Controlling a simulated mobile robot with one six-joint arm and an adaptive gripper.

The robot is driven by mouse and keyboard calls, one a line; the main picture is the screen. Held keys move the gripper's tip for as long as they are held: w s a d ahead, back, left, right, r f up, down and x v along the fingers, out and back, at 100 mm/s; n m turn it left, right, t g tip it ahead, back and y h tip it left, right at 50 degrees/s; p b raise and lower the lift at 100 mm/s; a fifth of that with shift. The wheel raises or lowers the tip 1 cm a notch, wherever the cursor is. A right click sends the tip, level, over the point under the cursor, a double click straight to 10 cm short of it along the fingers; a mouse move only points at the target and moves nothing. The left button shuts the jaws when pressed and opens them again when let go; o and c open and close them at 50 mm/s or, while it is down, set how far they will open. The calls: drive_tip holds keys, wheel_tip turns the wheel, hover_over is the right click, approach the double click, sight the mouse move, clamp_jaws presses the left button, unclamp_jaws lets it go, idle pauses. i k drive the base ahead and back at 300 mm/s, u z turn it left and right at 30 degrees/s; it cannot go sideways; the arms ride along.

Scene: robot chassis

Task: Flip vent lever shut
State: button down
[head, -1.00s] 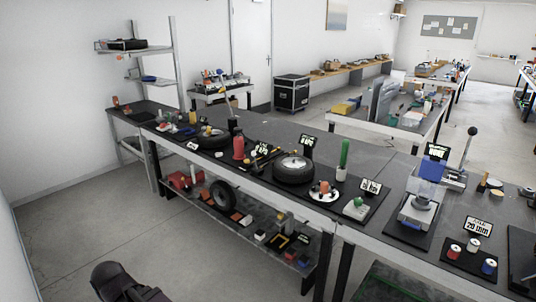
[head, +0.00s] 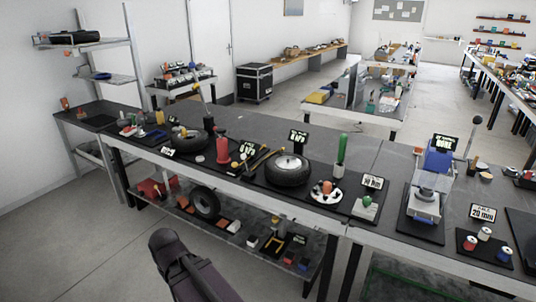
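I cannot tell for sure which part is the vent lever. A tall lever with a black ball knob (head: 477,120) stands tilted behind the blue and clear press (head: 436,170) on the right of the bench. The dark end of my arm with my gripper (head: 163,240) is at the bottom left, in front of the bench and well apart from both levers. Its fingers cannot be made out.
The long dark bench (head: 400,238) carries tyres, a red bottle (head: 222,150), a green-handled tool (head: 341,150), small signs and coloured spools (head: 485,234). A lower shelf (head: 250,240) holds a tyre and blocks. The floor at left is clear.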

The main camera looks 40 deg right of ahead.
sight(243, 156)
drive_tip(key=z, duration=0.75)
drive_tip(key=i, duration=1.15)
drive_tip(key=z, duration=0.45)
